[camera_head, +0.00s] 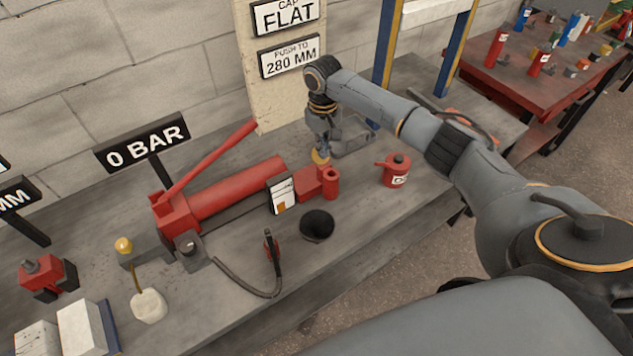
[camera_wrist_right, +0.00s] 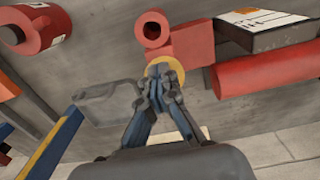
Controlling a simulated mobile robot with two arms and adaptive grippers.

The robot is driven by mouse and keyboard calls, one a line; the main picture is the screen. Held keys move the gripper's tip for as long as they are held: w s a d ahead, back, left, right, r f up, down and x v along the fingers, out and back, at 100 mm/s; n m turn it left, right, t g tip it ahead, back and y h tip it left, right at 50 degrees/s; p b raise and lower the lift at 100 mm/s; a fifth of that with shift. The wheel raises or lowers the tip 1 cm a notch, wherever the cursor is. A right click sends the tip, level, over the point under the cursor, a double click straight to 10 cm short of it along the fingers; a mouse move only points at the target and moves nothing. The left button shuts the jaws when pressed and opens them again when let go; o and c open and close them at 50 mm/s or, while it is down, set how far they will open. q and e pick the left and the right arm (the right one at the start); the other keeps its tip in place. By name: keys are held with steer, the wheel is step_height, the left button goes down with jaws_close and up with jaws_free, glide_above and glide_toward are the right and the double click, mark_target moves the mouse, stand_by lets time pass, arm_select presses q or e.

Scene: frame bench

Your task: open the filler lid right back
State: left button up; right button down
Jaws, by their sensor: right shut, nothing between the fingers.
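The red hand pump (camera_head: 235,190) lies along the bench, with a red block and a short round filler neck (camera_head: 331,183) at its right end. The neck's dark opening is uncovered in the wrist view (camera_wrist_right: 153,31). The yellow round lid (camera_head: 319,158) is behind the neck; it also shows in the wrist view (camera_wrist_right: 164,66), partly hidden by my fingers. My right gripper (camera_head: 322,147) is shut and empty, its fingertips close against the lid (camera_wrist_right: 157,84); whether they touch, I cannot tell. The lid's hinge is hidden. My left gripper is not in view.
A red can (camera_head: 396,172) stands right of the neck.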

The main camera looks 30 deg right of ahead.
steer(key=shift+w+a+r+t, duration=0.25)
steer(key=shift+w+r+t, duration=0.1)
steer(key=shift+w, duration=0.3)
steer(key=shift+w+r+p, duration=0.2)
steer(key=shift+r+p, duration=0.45)
steer(key=shift+p, duration=0.25)
steer(key=shift+w+a+r+p, duration=0.15)
steer(key=shift+w+r+p, duration=0.35)
steer(key=shift+p, duration=0.55)
steer(key=shift+r+p, duration=0.2)
steer(key=shift+p, duration=0.15)
steer(key=shift+s+d+r+p, duration=0.1)
steer(key=shift+s+r+p, duration=0.1)
steer(key=shift+r+p, duration=0.3)
steer(key=shift+s+d+r+p, duration=0.1)
steer(key=shift+s+r+p, duration=0.1)
steer(key=shift+r+p, duration=0.3)
step_height(320, 180, up, 2)
steer(key=p, duration=0.2)
steer(key=shift+r+p, duration=0.1)
steer(key=shift+p, duration=0.25)
